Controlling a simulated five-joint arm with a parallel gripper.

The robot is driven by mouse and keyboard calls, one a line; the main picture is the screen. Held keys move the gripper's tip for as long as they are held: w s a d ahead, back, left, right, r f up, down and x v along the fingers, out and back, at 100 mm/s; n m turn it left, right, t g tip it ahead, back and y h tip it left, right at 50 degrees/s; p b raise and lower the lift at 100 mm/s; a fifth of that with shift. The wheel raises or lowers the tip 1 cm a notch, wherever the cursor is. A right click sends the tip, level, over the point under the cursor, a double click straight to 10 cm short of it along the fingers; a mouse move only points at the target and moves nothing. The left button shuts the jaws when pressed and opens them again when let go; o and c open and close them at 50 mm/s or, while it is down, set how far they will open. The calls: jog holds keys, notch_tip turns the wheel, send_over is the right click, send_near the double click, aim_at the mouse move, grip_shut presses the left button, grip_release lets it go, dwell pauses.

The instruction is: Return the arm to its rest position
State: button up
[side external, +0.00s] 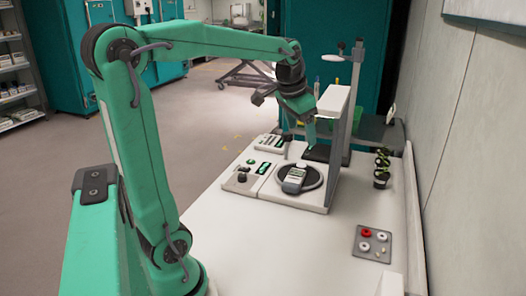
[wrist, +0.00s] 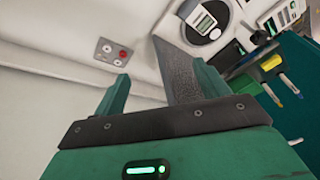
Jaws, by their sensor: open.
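My green arm reaches from the left over the white bench, bent at the elbow.
A white device (side external: 294,180) rests on a round dark plate on the bench. Control boxes (side external: 240,180) stand left of it. A grey plate with red and white knobs (side external: 372,243) lies at the right front. Dark stacked items (side external: 381,168) stand near the right wall.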

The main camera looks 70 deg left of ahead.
jog(key=s+d+f+t, duration=0.1)
jog(key=s+d+f, duration=0.1)
jog(key=s+d, duration=0.5)
jog(key=s+d+f+t+h, duration=0.1)
jog(key=s+d+f, duration=0.2)
jog(key=s+d, duration=0.4)
jog(key=shift+m, duration=0.3)
jog(key=shift+f, duration=0.1)
dwell(1.2)
